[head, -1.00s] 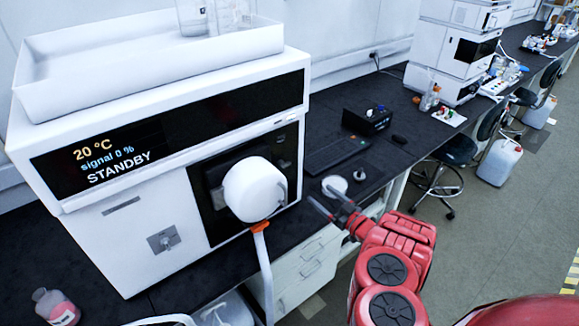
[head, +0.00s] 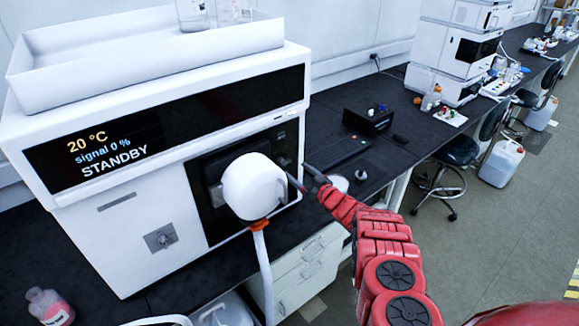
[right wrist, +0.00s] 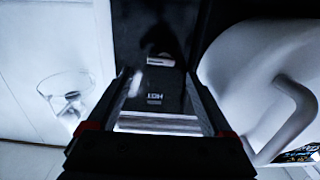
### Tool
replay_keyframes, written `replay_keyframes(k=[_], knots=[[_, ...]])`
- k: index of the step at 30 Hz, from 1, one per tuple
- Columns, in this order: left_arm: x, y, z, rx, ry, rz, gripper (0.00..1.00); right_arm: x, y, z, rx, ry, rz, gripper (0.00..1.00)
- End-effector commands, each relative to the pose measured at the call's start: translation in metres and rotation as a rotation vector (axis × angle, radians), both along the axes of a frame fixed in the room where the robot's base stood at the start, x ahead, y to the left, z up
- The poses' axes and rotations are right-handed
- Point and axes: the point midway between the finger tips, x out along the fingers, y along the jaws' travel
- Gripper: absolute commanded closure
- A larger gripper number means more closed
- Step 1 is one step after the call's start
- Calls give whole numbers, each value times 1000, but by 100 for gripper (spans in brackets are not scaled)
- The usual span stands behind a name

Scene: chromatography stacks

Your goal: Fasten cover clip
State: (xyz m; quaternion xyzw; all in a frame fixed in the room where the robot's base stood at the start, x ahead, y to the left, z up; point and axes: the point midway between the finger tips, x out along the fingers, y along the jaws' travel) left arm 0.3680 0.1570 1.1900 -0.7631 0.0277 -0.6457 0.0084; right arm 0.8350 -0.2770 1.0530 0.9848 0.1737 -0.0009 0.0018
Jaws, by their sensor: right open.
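A white rounded cover (head: 252,186) sits on the dark front panel (head: 206,215) of the white instrument. In the right wrist view the cover (right wrist: 262,75) fills the right side and has a white bent handle (right wrist: 296,108). My right gripper (head: 300,176) is open and empty, just right of the cover. In the right wrist view its fingers (right wrist: 160,82) frame a dark surface with a "HOT" label (right wrist: 155,97) and a small pale piece (right wrist: 160,60). I cannot tell whether that piece is the clip. My left gripper is out of view.
The instrument's display (head: 100,155) reads STANDBY. A white tray (head: 140,55) with glassware tops it. A black box (head: 368,121) stands on the bench to the right. A pink bottle (head: 50,307) is at lower left.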

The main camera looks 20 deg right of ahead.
Motion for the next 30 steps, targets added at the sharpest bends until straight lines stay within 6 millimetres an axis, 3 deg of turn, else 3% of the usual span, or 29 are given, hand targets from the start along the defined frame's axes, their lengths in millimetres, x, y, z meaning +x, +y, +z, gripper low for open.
replay_keyframes(k=[6,8,12,25,30], knots=[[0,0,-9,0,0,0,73,20,9,-2,3,-5,1,15],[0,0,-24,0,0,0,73,27,11,-8,2,-2,1,15],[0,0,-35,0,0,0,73,39,16,-5,2,-2,2,15],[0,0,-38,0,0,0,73,45,18,0,4,-2,-1,15],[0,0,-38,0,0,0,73,45,18,0,4,-2,-1,44]])
